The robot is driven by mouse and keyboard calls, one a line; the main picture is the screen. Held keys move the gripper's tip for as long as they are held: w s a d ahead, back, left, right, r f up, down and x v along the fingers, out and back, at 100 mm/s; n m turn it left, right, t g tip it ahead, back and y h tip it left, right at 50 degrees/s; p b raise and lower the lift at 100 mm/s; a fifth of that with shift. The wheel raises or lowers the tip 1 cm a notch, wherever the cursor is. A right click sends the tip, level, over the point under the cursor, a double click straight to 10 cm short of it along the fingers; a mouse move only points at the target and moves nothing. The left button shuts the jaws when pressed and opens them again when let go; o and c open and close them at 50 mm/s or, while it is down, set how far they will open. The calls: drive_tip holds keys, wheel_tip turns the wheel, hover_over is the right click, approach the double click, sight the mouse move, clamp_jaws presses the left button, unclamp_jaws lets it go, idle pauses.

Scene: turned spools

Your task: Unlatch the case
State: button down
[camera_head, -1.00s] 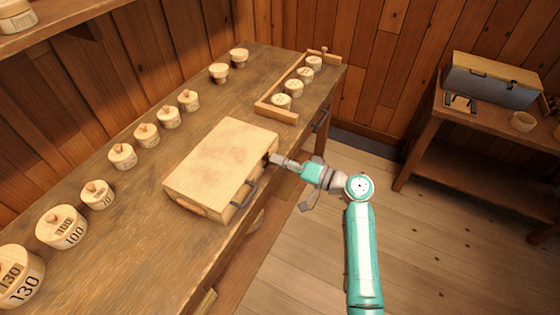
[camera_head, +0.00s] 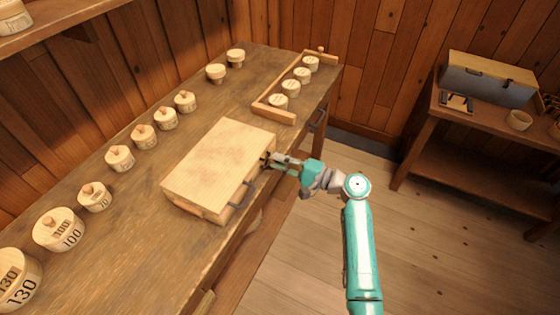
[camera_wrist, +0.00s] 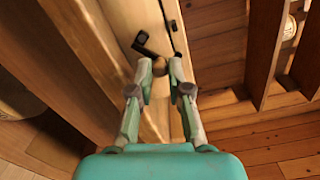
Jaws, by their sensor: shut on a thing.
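The case (camera_head: 222,160) is a closed, flat, light wooden box on the workbench, with a dark handle (camera_head: 242,194) on its front side. A small dark latch (camera_head: 264,160) shows on that side near the far right corner. My gripper (camera_head: 272,160) reaches this corner from the right. In the wrist view, my gripper (camera_wrist: 160,66) has its fingertips close together against the case front (camera_wrist: 150,15), shut on the latch. A dark latch piece (camera_wrist: 143,44) shows just beyond the left fingertip. The fingers hide part of the latch.
Several lidded spools stand in a row behind the case, including one marked 100 (camera_head: 59,230). A wooden rack (camera_head: 272,108) with several small spools lies at the far right of the workbench (camera_head: 130,235). A side table (camera_head: 470,120) stands apart at the right.

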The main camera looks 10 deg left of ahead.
drive_tip(key=shift+f+m, duration=0.2)
drive_tip(key=shift+m, duration=0.4)
drive_tip(key=c, duration=1.1)
unclamp_jaws()
drive_tip(key=shift+d, duration=0.1)
drive_tip(key=v, duration=1.1)
drive_tip(key=shift+d, duration=0.4)
drive_tip(key=shift+s, duration=0.1)
drive_tip(key=shift+f, duration=0.1)
